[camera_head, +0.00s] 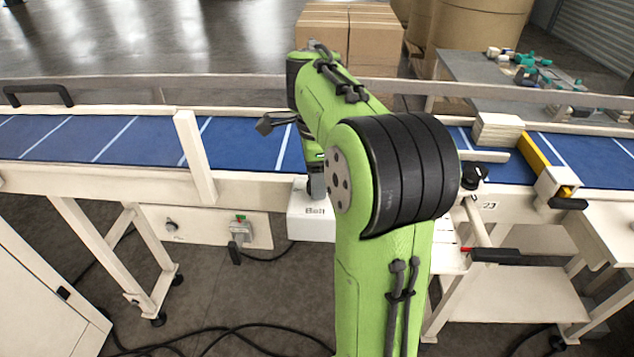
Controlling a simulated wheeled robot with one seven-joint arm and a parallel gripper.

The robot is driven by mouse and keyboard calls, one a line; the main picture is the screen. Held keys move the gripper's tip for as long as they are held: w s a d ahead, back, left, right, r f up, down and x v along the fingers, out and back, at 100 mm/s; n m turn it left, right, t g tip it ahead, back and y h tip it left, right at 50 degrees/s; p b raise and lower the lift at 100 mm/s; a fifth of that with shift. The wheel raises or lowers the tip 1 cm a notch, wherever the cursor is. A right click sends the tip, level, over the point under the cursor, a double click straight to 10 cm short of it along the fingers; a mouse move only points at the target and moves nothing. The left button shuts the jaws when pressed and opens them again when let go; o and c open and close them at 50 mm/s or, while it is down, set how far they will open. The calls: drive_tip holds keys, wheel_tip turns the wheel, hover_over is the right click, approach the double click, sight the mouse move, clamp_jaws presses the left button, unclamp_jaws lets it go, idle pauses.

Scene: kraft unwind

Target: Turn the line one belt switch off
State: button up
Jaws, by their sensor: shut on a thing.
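A white box (303,226) with lettering that reads "Belt" hangs at the front of the conveyor, left of my arm's big dark joint. My gripper (317,188) points down at the top of this box, its dark end touching or just over it. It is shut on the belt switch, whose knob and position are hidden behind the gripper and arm. The rest of the box's right side is also covered by my arm.
The blue conveyor belt (145,139) runs across behind the box. A panel (190,228) with a knob and a grey lever switch (240,232) is to the left. A black-handled lever (495,255) juts out at right. Cables lie on the floor.

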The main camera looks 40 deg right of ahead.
drive_tip(key=shift+m+b, duration=0.55)
drive_tip(key=shift+m, duration=0.65)
drive_tip(key=o, duration=1.1)
drive_tip(key=shift+c, duration=0.2)
wheel_tip(320, 180, up, 16)
drive_tip(key=p, duration=1.1)
drive_tip(key=shift+p, duration=0.35)
drive_tip(key=shift+f, duration=0.15)
